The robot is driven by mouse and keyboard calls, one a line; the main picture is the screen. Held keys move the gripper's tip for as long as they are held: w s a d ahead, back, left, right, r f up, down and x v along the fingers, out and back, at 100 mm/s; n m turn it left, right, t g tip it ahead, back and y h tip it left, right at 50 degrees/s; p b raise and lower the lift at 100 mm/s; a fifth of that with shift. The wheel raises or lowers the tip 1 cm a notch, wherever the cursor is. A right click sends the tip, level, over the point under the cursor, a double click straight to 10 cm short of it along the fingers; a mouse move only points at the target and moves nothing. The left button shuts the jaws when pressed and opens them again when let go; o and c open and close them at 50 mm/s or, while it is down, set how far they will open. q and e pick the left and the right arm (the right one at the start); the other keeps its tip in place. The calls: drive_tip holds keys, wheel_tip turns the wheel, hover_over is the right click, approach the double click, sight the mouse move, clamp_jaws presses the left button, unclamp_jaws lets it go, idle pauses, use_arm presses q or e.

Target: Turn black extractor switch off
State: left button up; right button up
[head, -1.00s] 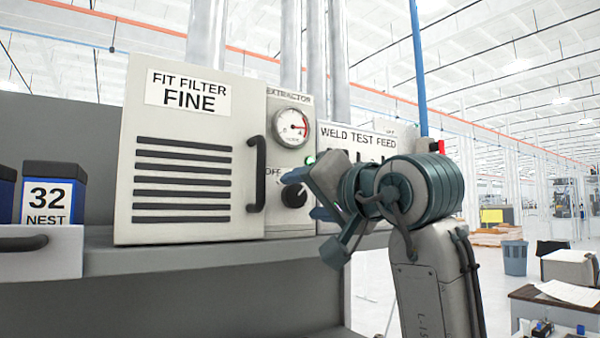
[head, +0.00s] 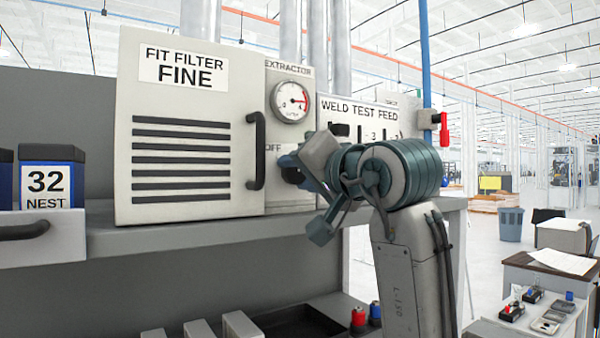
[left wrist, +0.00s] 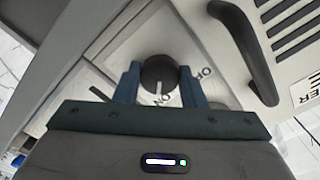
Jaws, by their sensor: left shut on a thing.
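The black extractor switch is a round knob (left wrist: 158,74) on the pale extractor panel (head: 278,205). In the left wrist view it has a white pointer line, which points at the ON label; the OFF label lies to its right. My left gripper (head: 296,172) is at the knob. In the left wrist view its two blue fingers (left wrist: 158,80) stand on either side of the knob, shut on it. In the head view the fingers and wrist hide most of the knob and the panel's lower right. My right gripper is not in view.
The filter box (head: 190,200) with its black handle (head: 256,150) is close left of the gripper. A gauge (head: 290,101) sits above. The weld test feed panel (head: 360,112) and a red lever (head: 443,130) are at right. The grey shelf (head: 180,238) runs below.

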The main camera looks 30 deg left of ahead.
use_arm(q)
drive_tip(key=n+b, duration=0.2)
drive_tip(key=n, duration=0.1)
drive_tip(key=shift+f, duration=0.15)
drive_tip(key=n+b, duration=0.3)
drive_tip(key=n, duration=0.2)
drive_tip(key=n+b, duration=0.2)
drive_tip(key=n, duration=0.3)
drive_tip(key=n+b, duration=0.1)
drive_tip(key=n, duration=0.3)
drive_tip(key=shift+w+n, duration=0.1)
drive_tip(key=shift+n, duration=0.5)
drive_tip(key=o, duration=0.8)
drive_tip(key=shift+o, duration=1)
